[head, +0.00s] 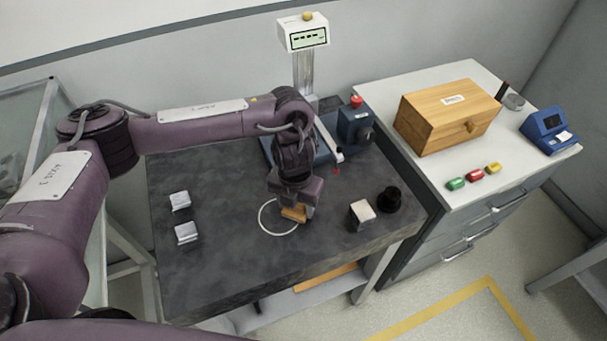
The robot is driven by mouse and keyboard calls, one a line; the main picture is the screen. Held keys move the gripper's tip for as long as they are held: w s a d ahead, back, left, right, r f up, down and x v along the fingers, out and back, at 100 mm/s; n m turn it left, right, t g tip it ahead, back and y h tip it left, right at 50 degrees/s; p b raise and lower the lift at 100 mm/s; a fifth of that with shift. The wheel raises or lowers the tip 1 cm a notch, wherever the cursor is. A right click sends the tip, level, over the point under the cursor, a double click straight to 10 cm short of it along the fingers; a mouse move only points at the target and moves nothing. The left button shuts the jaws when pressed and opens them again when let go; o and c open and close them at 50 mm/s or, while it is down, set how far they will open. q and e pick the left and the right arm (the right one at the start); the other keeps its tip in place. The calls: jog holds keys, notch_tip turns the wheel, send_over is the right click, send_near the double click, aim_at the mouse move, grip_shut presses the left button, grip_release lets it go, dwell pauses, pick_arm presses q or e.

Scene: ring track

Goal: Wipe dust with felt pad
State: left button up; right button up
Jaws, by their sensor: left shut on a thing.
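My left gripper (297,205) reaches down over the dark stone-like tabletop (225,260). It is shut on a small tan-orange block (293,214), which looks like the felt pad. The block is low, at the right side of a thin white ring (264,222) on the tabletop. I cannot tell whether the block touches the surface. The gripper hides part of the ring's right side and part of the block. I cannot make out dust at this size. My right gripper is not in view.
A white-topped block (361,212) and a black round knob-like piece (389,199) stand to the right. Two small silvery blocks (181,200) (187,233) lie left. A blue instrument (354,124) and display post (303,75) stand behind. A cabinet (440,185) bears a wooden box (448,117).

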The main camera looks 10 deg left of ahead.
pick_arm(q)
jog(key=r, duration=0.1)
jog(key=r+p, duration=0.1)
jog(key=p, duration=0.1)
jog(key=shift+w+d+r, duration=0.2)
jog(key=shift+w+r, duration=0.05)
jog(key=shift+r, duration=0.15)
jog(key=shift+s+a+r+p, duration=0.15)
jog(key=shift+s+r+p, duration=0.05)
jog(key=shift+r+p, duration=0.4)
jog(key=shift+s+a+r+p, duration=0.15)
jog(key=shift+r+p, duration=0.3)
jog(key=shift+r, duration=0.1)
jog(key=shift+r+p, duration=0.35)
jog(key=shift+r, duration=0.05)
jog(key=shift+w+d+r+p, duration=0.15)
jog(key=shift+w+r+p, duration=0.05)
jog(key=shift+r+p, duration=0.5)
jog(key=shift+s+r+p, duration=0.1)
jog(key=shift+r+p, duration=0.4)
